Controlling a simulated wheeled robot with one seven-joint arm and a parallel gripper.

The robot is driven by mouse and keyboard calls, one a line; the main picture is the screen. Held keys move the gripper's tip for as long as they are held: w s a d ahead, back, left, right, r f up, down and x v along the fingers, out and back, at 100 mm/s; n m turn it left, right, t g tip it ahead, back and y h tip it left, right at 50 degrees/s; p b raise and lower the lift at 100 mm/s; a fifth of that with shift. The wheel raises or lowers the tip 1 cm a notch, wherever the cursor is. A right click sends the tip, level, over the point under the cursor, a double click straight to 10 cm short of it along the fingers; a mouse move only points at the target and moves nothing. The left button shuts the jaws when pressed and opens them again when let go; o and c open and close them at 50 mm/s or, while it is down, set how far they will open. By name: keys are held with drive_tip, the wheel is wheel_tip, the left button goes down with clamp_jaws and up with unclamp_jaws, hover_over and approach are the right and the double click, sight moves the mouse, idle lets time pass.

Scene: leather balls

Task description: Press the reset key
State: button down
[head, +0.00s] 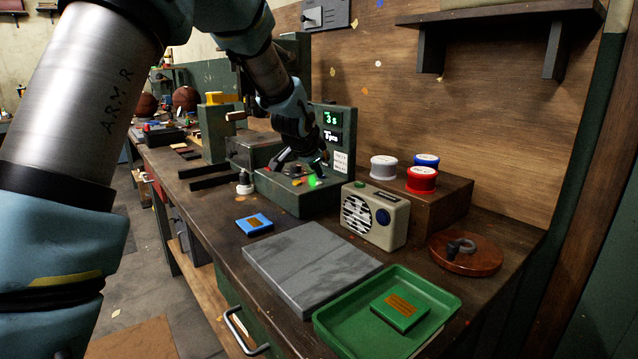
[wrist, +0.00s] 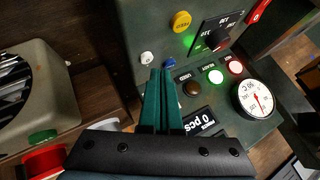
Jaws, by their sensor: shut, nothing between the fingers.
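A dark green control box (head: 309,200) stands on the bench, with lit displays on its upright back part. The wrist view shows its panel (wrist: 140,30) from close up. I cannot read which is the reset key. My gripper (wrist: 161,72) is shut and empty, its tips over the panel beside the blue key; contact cannot be told.
A beige radio (head: 375,216) stands close right of the box. A grey slab (head: 310,265), green tray (head: 335,325) and blue block (head: 254,224) lie in front.

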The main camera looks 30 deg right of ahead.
sight(316, 186)
wheel_tip(316, 186, up, 5)
drive_tip(key=p, duration=0.3)
idle(0.9)
drive_tip(key=s+a+f+n+g+y, duration=0.1)
drive_tip(key=a+f+n, duration=0.15)
drive_tip(key=a, duration=0.65)
drive_tip(key=s+a+f+n+y, duration=0.1)
drive_tip(key=a+n+y, duration=0.15)
drive_tip(key=a, duration=0.65)
drive_tip(key=s+a+f+n+g+y, duration=0.15)
drive_tip(key=a+n, duration=0.25)
drive_tip(key=a, duration=0.5)
drive_tip(key=s+a+f+n+g, duration=0.1)
drive_tip(key=s+a+f+n, duration=0.1)
drive_tip(key=s+a, duration=0.5)
drive_tip(key=s+a+f+n+g+y, duration=0.1)
drive_tip(key=s+a+f+n, duration=0.1)
drive_tip(key=s+a+n, duration=0.3)
drive_tip(key=s+a, duration=0.3)
drive_tip(key=a, duration=0.1)
drive_tip(key=shift+s+a+f+g+p, duration=0.15)
drive_tip(key=shift+s+a+g+p, duration=0.1)
drive_tip(key=shift+a+g+p, duration=0.1)
